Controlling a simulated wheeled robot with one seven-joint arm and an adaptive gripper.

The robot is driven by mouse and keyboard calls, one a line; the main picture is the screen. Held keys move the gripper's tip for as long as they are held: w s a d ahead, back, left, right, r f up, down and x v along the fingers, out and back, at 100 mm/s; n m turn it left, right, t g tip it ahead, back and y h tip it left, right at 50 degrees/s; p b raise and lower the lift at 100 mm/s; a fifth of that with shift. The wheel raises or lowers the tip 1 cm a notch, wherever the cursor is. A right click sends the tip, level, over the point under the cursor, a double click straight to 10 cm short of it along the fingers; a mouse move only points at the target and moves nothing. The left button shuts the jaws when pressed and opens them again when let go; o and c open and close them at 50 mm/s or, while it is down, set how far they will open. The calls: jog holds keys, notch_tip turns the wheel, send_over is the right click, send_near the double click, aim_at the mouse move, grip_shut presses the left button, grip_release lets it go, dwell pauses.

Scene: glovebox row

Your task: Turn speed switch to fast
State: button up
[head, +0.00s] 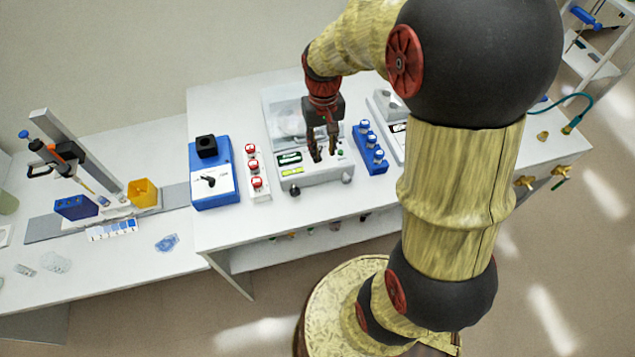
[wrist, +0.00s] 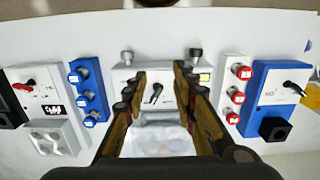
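My gripper (head: 325,155) is pointed down over the front panel of a white instrument (head: 318,174) in the head view. Its two fingers stand apart, with nothing held between them. In the wrist view, the open gripper (wrist: 158,78) has a small black pointer switch (wrist: 154,92) on a white plate in the gap between its fingers. I cannot read its labels, or tell whether the fingers touch the panel. In the head view the fingers hide this switch. Small green displays (head: 290,158) sit left of the gripper, with round knobs (head: 295,190) on the front face.
A blue unit with a black switch (head: 209,181) and a strip of red-capped knobs (head: 256,183) stand to the left. A blue strip of knobs (head: 379,154) and another white unit (head: 398,128) stand to the right. The bench front edge is clear.

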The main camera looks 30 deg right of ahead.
jog(key=s+a+r+n+t+b, duration=0.1)
jog(key=s+a+r+t+b, duration=0.1)
jog(key=s+a+r, duration=0.2)
jog(key=s+a+r+n+t+b, duration=0.1)
jog(key=s+a+r+t+b, duration=0.2)
jog(key=s, duration=0.6)
jog(key=shift+s+a+r, duration=0.3)
jog(key=shift+a+r, duration=0.95)
jog(key=shift+a, duration=0.3)
